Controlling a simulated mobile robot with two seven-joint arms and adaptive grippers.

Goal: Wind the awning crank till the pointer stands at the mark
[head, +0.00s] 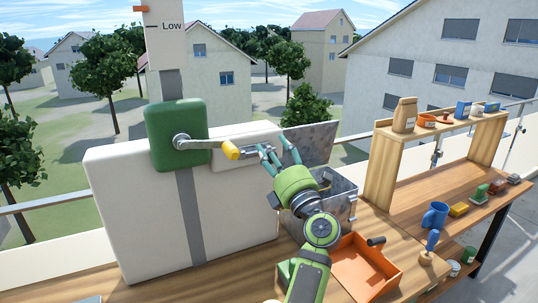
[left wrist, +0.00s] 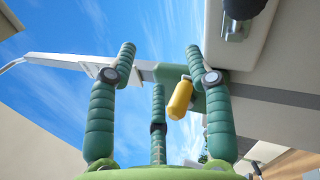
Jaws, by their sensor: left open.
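The awning crank (head: 195,143) is a grey arm on a green housing (head: 165,118), with a yellow handle (head: 231,153) at its right end, pointing right. A pale scale board (head: 164,45) rises above the housing with a black line and the word "Low" (head: 172,26). An orange pointer (head: 139,8) shows at its upper left edge, above that line; the board's top is cut off. My left gripper (head: 270,150) is open and empty, just right of the handle. In the left wrist view the handle (left wrist: 180,99) appears between the spread fingers (left wrist: 161,50). My right gripper is not in view.
A metal box (head: 335,190) with a raised lid stands below my left gripper. A shelf (head: 440,125) with several small goods stands at the right.

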